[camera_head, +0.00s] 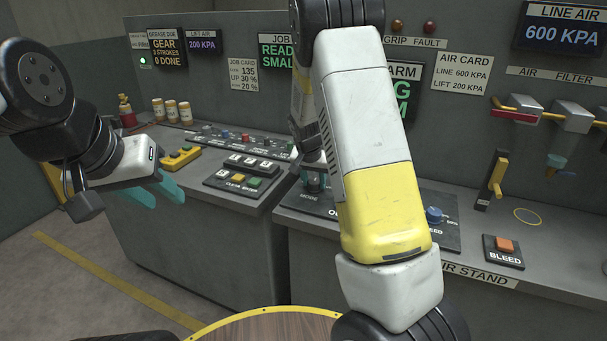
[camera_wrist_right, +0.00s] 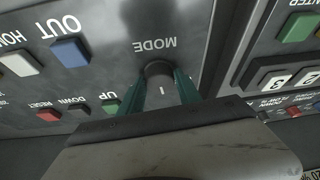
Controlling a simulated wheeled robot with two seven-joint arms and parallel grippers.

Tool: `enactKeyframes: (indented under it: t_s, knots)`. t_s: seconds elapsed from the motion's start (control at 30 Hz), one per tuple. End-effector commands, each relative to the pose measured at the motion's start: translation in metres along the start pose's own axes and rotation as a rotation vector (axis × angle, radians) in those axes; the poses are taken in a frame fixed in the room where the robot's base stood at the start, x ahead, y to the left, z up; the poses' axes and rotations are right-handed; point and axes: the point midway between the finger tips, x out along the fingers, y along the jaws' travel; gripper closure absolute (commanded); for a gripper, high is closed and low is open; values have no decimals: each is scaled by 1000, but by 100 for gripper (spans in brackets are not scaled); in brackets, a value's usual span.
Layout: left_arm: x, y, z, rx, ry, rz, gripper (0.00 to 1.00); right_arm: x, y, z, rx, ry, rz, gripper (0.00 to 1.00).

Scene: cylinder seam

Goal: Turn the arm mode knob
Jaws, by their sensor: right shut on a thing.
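The dark round mode knob (camera_wrist_right: 158,70) stands on a grey panel under the word MODE, which reads upside down in the right wrist view. My right gripper (camera_wrist_right: 161,84) is shut on the knob, one teal finger on each side. A short white mark shows on the knob's side nearer the gripper. In the head view my right forearm covers much of this panel, and only the MODE label and a bit of the gripper show beside it. My left gripper (camera_head: 158,194) hangs in front of the left console, its teal fingers apart and empty.
Close to the knob are a blue OUT button (camera_wrist_right: 70,52), a green UP button (camera_wrist_right: 111,106) and a red RESET button (camera_wrist_right: 48,115). On the right stand a blue dial (camera_head: 434,214), a yellow-handled lever (camera_head: 495,176) and an orange BLEED button (camera_head: 504,244). A yellow-rimmed round table (camera_head: 265,328) is in front.

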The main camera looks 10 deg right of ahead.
Motion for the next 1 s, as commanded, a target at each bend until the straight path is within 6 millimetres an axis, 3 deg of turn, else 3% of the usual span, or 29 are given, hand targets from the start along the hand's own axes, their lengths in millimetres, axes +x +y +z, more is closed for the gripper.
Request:
enactKeyframes:
  t_s: [0.6,1.0]
  knots:
    - [0,0,0,0,0,0,64,0,5,-1,-450,-1,-189,100]
    - [0,0,0,0,0,0,64,1,4,0,-616,-2,-257,100]
